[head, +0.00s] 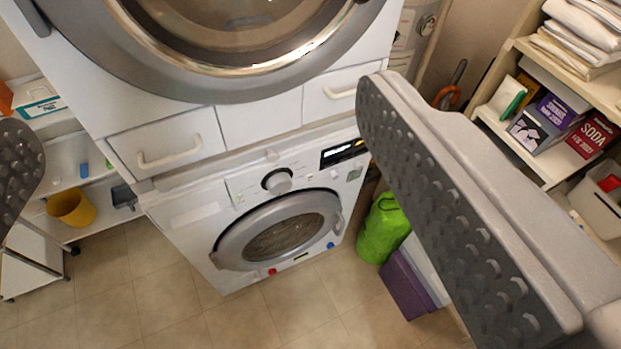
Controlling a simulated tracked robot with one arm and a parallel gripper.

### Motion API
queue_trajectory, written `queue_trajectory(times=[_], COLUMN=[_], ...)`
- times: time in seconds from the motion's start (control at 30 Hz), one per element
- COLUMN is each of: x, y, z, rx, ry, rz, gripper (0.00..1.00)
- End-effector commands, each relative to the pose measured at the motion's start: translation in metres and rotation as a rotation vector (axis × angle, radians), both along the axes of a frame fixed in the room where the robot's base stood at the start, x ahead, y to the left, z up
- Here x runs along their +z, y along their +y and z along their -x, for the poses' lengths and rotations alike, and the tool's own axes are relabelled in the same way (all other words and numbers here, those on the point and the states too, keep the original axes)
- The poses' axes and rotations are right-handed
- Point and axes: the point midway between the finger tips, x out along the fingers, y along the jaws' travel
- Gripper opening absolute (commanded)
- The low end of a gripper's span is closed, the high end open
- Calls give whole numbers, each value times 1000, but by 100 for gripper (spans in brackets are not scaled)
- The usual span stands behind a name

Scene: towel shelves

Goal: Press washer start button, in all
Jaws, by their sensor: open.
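The white front-loading washer (188,213) stands at the lower middle, below a second stacked machine. Its panel has a round dial (277,183) and a dark lit display (343,152) to the right. Its round grey door (225,245) is closed. A red spot (272,271) and a blue spot (331,245) show low on its front. I cannot tell which small mark on it is the start button. My gripper (195,112) is open and empty, with its fingers wide apart in front of the machines. The right finger hides the area right of the display.
The upper machine (75,75) has drawers with handles below its door. A green bag (382,228) and a purple box (405,285) stand right of the washer. Shelves (500,135) with boxes and towels are at right. A yellow bucket (71,208) is at left. The tiled floor in front is clear.

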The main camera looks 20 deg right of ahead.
Motion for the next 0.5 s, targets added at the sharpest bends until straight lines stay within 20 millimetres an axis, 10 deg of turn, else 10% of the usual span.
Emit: queue_trajectory(times=[0.3,0.5], x=[0,0], y=[0,0], z=[0,0], rx=[0,0], ry=[0,0], rz=[0,0], gripper=[0,0])
